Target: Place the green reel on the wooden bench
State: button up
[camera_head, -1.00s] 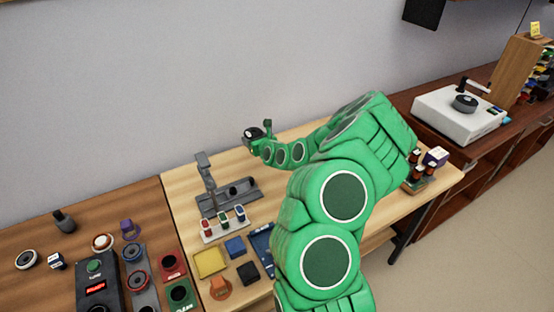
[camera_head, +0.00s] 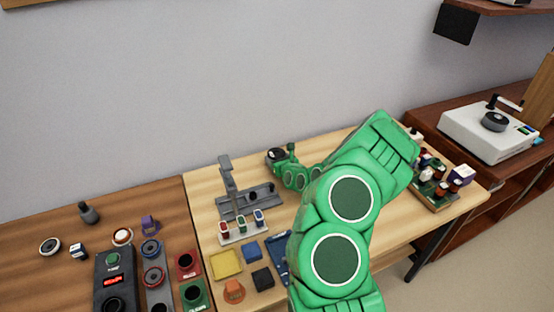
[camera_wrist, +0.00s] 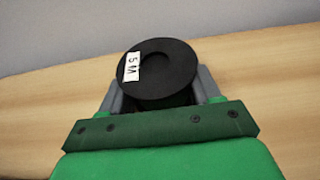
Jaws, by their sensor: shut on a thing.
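My gripper (camera_head: 278,157) is over the back of the light wooden bench (camera_head: 330,143). In the wrist view its two grey fingers are shut on the sides of a round reel (camera_wrist: 157,70). The reel's black end face and white label show there. In the head view, the reel is a small dark disc. It is just above or on the bench; I cannot tell which.
A grey stand (camera_head: 238,195) is left of my gripper, with a small rack (camera_head: 243,231) in front. A tray (camera_head: 438,205) of several small items is at the bench's right end. A white record player (camera_head: 488,135) stands beyond. Bare wood surrounds my gripper.

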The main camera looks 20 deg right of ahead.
jog(key=o, duration=1.3)
jog(key=shift+o, duration=0.2)
